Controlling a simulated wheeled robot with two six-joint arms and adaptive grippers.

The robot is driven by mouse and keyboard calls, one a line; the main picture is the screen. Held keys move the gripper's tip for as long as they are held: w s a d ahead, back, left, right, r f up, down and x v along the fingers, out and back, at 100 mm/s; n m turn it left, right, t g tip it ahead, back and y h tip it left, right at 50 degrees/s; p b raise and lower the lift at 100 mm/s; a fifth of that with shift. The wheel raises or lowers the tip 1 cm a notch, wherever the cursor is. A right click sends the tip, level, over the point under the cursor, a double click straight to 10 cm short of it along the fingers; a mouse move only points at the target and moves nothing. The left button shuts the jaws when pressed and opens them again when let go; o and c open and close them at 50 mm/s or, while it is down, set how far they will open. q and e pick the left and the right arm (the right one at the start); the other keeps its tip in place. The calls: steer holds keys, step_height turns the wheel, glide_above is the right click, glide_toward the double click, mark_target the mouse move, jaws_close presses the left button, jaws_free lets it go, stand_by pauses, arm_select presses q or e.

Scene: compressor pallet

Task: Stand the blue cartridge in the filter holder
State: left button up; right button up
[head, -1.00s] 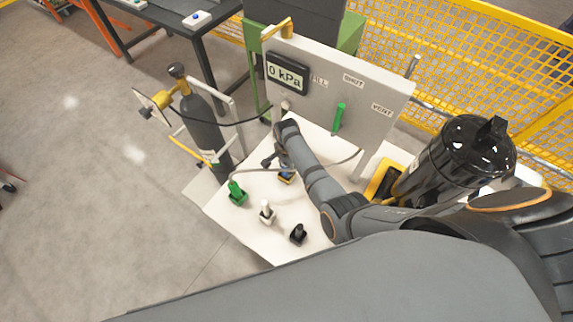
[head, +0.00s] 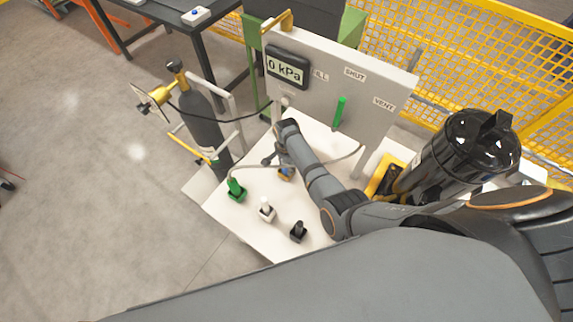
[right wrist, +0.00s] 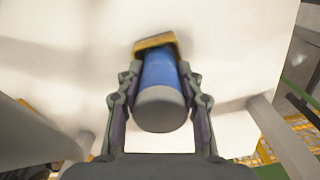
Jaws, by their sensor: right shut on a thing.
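The blue cartridge (right wrist: 160,70) has a grey end cap facing the camera in the right wrist view. My right gripper (right wrist: 160,92) is shut on it, a finger on each side. The far end of the cartridge meets a yellow block (right wrist: 154,42) on the white surface, apparently the filter holder. I cannot tell whether the cartridge is fully seated in it. In the head view my right gripper (head: 278,158) is over the middle of the white tabletop, and the yellow block (head: 286,174) shows just below it. The cartridge is mostly hidden there. My left gripper is not in view.
Green (head: 236,189), white (head: 267,209) and black (head: 298,231) fittings stand along the tabletop's (head: 225,208) front. The gauge panel (head: 335,95) rises behind. A grey gas cylinder (head: 202,120) stands left, and a black tank (head: 462,155) stands right. A thin hose crosses the tabletop.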

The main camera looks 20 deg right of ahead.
steer(key=shift+f, duration=0.35)
steer(key=o, duration=1.3)
steer(key=shift+r, duration=0.1)
step_height(320, 180, up, 12)
steer(key=shift+f, duration=0.1)
